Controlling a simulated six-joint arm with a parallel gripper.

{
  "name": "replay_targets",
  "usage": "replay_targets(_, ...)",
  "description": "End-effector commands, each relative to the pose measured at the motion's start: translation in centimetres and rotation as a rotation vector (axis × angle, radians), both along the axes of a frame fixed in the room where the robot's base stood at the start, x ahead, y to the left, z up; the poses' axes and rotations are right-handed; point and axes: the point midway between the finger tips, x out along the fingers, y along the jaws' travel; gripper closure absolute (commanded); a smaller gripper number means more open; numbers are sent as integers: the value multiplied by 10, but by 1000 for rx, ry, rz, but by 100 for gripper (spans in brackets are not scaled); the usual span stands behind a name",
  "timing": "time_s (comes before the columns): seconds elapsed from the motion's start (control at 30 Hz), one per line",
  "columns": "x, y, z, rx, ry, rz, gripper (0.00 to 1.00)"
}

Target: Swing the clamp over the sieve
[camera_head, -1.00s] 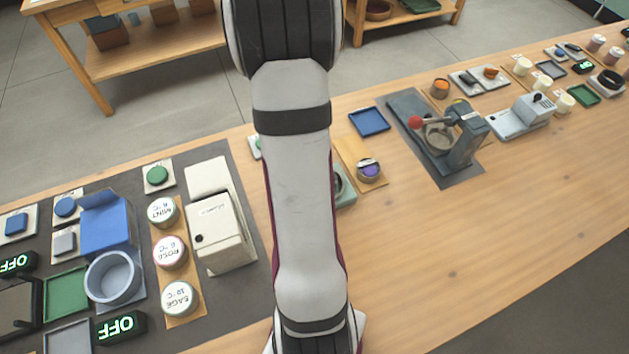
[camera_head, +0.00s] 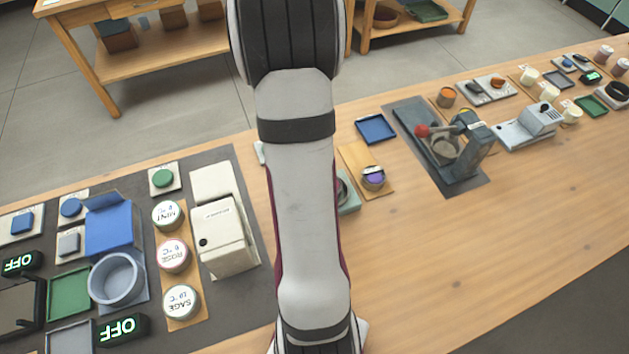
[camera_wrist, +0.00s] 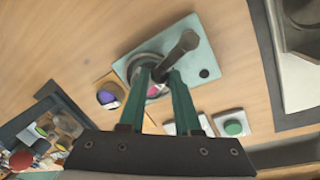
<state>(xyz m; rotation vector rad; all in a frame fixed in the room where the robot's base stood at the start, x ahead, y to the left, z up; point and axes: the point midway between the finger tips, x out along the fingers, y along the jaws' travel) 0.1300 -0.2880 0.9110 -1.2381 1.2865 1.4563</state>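The teal base plate (camera_wrist: 203,74) lies on the wooden table in the wrist view. A round metal part (camera_wrist: 146,62), perhaps the sieve, sits on it, mostly hidden behind my fingers. A dark grey bar with a thick rounded end (camera_wrist: 188,42), apparently the clamp, slants over the plate. My gripper (camera_wrist: 161,73) has its two green fingers apart over the round part, with the bar's lower end between or just beyond the tips. Contact cannot be told. In the head view my arm hides most of this device; only an edge of the teal plate (camera_head: 349,203) shows.
A tin with a purple top (camera_head: 373,176) sits on a wooden mat beside the device. A red-knobbed press (camera_head: 460,150) stands to the right. The front right of the table is clear.

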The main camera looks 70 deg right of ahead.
Motion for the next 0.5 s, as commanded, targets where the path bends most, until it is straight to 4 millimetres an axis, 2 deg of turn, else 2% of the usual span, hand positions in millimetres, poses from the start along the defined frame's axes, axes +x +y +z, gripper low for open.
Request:
replay_targets(0.03,0,0,0,0,0,0,59)
replay_targets(0.1,0,0,0,1,0,-1,46)
replay_targets(0.13,0,0,0,1,1,-1,44)
replay_targets(0.4,0,0,1,1,1,-2,44)
replay_targets(0.5,1,0,9,-1,1,-3,44)
